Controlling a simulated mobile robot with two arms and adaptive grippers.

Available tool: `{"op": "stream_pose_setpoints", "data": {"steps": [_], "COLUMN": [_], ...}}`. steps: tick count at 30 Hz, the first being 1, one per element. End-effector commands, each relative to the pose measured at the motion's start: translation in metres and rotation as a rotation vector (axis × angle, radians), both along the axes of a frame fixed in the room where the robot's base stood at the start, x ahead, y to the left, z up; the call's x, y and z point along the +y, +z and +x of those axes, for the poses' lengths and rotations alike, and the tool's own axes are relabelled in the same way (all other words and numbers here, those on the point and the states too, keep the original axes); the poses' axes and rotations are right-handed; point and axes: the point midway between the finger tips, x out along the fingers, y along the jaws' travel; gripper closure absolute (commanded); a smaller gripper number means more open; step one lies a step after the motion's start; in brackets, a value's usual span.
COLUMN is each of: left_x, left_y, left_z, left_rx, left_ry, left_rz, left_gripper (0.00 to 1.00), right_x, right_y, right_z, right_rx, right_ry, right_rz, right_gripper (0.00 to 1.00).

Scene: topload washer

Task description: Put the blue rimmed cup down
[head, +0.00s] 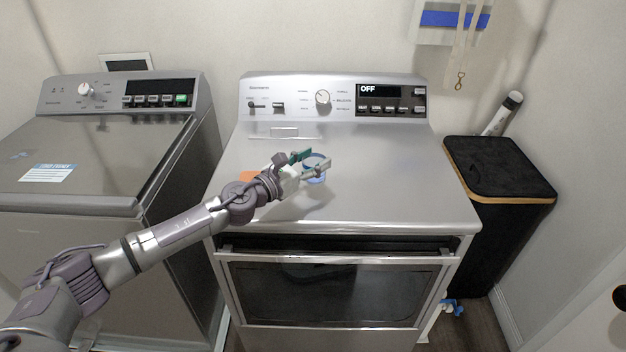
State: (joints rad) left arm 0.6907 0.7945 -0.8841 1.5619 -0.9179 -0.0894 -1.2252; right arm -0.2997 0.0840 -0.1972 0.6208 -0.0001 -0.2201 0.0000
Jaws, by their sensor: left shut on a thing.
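The blue rimmed cup (317,161) is over the top of the middle appliance (390,180), seen mostly as a blue ring with a bluish lower part. My left gripper (314,161) reaches in from the left and is shut on the cup, with one finger at its far left side and one at its near right side. The fingers hide part of the cup. I cannot tell whether its base touches the metal top. My right gripper is not in view.
An orange object (250,176) lies on the metal top, partly behind my left arm. The control panel (335,98) rises at the back. The top's right half is clear. A black bin (495,170) stands to the right, a washer (85,160) to the left.

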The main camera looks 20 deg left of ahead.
Motion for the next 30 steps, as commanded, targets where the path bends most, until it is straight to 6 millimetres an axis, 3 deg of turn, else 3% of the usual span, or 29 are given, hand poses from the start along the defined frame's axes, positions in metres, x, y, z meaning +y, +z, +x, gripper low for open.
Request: {"op": "stream_pose_setpoints", "data": {"steps": [9, 22, 23, 27, 30], "left_x": [0.001, 0.001, 0.001, 0.001, 0.001], "left_y": [-0.040, -0.045, -0.044, -0.044, -0.044], "left_z": [0.002, 0.002, 0.002, 0.002, 0.002], "left_rx": [0.002, 0.001, 0.000, 0.001, 0.000], "left_ry": [0.001, 0.000, 0.001, 0.000, 0.001], "left_rz": [-0.001, 0.000, 0.001, 0.000, 0.001], "left_gripper": [0.77, 0.77, 0.43, 0.21, 0.21], "right_x": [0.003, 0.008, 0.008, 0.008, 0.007], "right_y": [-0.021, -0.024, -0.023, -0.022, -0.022], "right_z": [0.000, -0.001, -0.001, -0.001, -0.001], "right_rx": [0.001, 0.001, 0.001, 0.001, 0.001], "right_ry": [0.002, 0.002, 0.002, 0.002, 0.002], "right_rz": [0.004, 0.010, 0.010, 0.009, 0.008], "right_gripper": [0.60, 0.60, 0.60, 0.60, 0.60]}}
